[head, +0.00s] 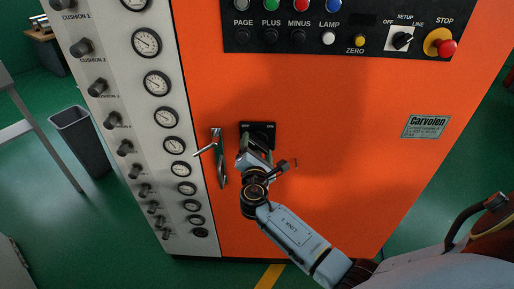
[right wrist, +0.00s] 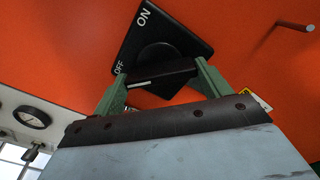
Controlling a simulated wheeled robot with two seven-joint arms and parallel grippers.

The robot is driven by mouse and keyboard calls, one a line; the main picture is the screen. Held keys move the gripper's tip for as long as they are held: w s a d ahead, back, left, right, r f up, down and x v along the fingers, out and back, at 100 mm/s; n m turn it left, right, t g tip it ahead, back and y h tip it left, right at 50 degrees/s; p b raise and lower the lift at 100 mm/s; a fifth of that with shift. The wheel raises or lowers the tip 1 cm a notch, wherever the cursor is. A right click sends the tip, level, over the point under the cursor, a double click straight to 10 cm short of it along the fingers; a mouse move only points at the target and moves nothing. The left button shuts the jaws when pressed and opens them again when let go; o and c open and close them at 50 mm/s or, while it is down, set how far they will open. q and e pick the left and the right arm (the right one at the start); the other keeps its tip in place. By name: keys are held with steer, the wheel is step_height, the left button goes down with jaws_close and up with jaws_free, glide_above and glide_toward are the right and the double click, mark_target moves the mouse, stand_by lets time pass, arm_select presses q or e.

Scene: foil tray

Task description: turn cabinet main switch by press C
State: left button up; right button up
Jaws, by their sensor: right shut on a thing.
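The cabinet's main switch is a black plate (head: 264,128) on the lower orange front, with a round knob. In the right wrist view the plate (right wrist: 190,45) fills the top middle, with ON and OFF printed on it. The knob's black bar handle (right wrist: 160,75) lies between the green fingers of my right gripper (right wrist: 158,82). My right gripper (head: 256,153) is shut on this handle, in front of the plate. In the head view it hides most of the knob. The knob's exact angle is hard to tell. My left gripper is out of view.
A metal door handle (head: 220,160) sticks out just left of the switch. A panel (head: 340,22) with buttons, a setup dial and a red stop button (head: 445,47) is above. Gauges and knobs line the grey side panel (head: 130,90). A dark bin (head: 82,140) stands at left.

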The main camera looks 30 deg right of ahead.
steer(key=o, duration=1)
steer(key=v, duration=1.3)
steer(key=shift+s+b, duration=0.25)
steer(key=shift+b, duration=0.1)
